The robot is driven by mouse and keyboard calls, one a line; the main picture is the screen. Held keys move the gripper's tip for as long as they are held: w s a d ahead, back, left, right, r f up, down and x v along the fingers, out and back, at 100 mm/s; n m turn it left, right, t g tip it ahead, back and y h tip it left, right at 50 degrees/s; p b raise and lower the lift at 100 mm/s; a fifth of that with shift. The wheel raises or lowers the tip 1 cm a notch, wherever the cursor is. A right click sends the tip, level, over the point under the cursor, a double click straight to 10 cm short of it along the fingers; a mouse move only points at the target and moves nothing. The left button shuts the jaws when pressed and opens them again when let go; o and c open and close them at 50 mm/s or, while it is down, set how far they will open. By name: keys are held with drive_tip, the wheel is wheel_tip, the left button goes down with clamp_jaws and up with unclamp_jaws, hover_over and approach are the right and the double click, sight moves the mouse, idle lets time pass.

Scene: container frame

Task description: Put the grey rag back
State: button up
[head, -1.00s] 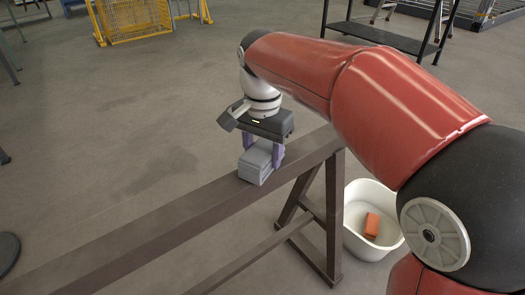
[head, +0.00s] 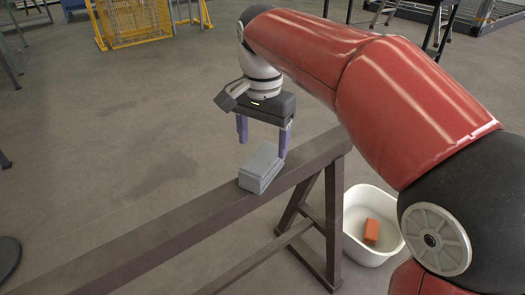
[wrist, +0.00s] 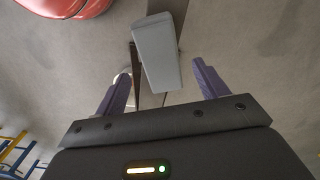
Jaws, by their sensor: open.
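The grey rag (head: 261,168), a folded block, lies on the top beam of the brown trestle (head: 200,212). In the wrist view the grey rag (wrist: 158,52) shows ahead of and between the fingers. My gripper (head: 262,148) is open and empty, with its purple fingers spread above and behind the rag. The fingers (wrist: 162,80) also show apart in the wrist view, with nothing between their tips that they touch.
A white tub (head: 354,245) stands on the floor right of the trestle, with an orange item (head: 371,231) inside. A yellow fence (head: 135,18) and a dark stand (head: 385,35) are at the back. The floor left of the trestle is mostly clear.

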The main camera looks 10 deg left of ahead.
sight(262, 158)
wheel_tip(262, 158, up, 6)
drive_tip(key=p, duration=0.1)
drive_tip(key=s+d+f+n+t, duration=0.15)
drive_tip(key=s+d, duration=0.25)
drive_tip(key=d, duration=1)
drive_tip(key=s+d+f+n+t, duration=0.2)
drive_tip(key=s+d+f+t, duration=0.2)
drive_tip(key=s+d+f, duration=0.6)
drive_tip(key=shift+s+d+f, duration=0.4)
drive_tip(key=shift+d+f, duration=0.25)
drive_tip(key=shift+d, duration=0.35)
